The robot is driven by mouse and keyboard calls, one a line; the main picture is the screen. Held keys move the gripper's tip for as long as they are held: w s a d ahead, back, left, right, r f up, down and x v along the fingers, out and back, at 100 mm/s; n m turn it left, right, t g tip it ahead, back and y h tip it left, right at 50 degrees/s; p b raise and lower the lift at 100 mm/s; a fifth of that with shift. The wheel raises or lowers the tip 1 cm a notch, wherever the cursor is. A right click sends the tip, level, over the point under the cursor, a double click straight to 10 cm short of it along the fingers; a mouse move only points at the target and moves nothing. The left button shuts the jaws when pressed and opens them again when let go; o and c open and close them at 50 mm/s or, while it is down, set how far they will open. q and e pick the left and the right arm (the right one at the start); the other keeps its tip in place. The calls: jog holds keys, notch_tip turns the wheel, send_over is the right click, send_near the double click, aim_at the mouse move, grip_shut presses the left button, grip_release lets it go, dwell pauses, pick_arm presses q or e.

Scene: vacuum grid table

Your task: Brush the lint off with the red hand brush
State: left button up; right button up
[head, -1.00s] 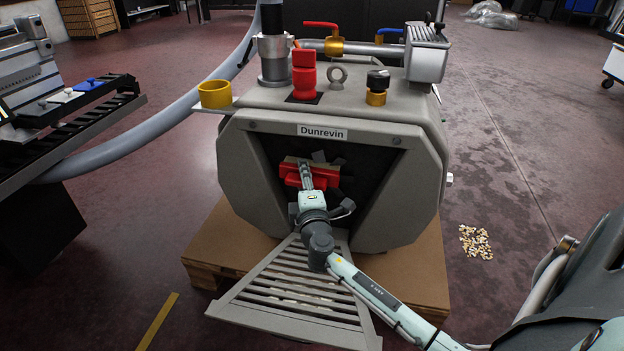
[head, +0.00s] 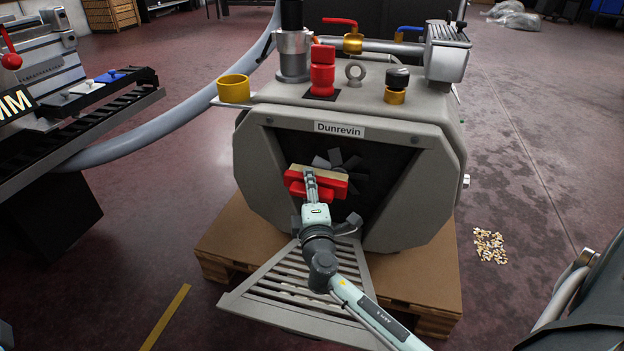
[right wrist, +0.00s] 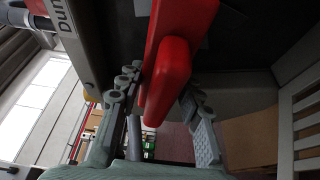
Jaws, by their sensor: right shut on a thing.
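The red hand brush (head: 333,188) is in front of the open recess of the grey Dunrevin machine (head: 262,195), with its pale bristle strip along the top. My right gripper (head: 310,177) is shut on the brush from below. In the right wrist view the red brush (right wrist: 178,65) runs between the two fingers of my right gripper (right wrist: 160,98). Behind the brush, a dark fan (head: 350,168) shows in the recess, partly hidden by the brush. I cannot make out lint on it, or whether the bristles touch anything. My left gripper is not in view.
A slatted grey cover (head: 285,290) slopes down in front of the recess, below my right arm. The machine stands on a brown pallet (head: 225,245). Pale bits (head: 490,247) lie scattered on the floor at right. A yellow cup (head: 234,90) sits at the machine's left.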

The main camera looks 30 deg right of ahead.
aim_at(304, 195)
jog(key=shift+s+a, duration=0.2)
jog(key=shift+a, duration=0.05)
jog(key=shift+s+a, duration=1)
jog(key=shift+a, duration=0.15)
jog(key=shift+r, duration=0.1)
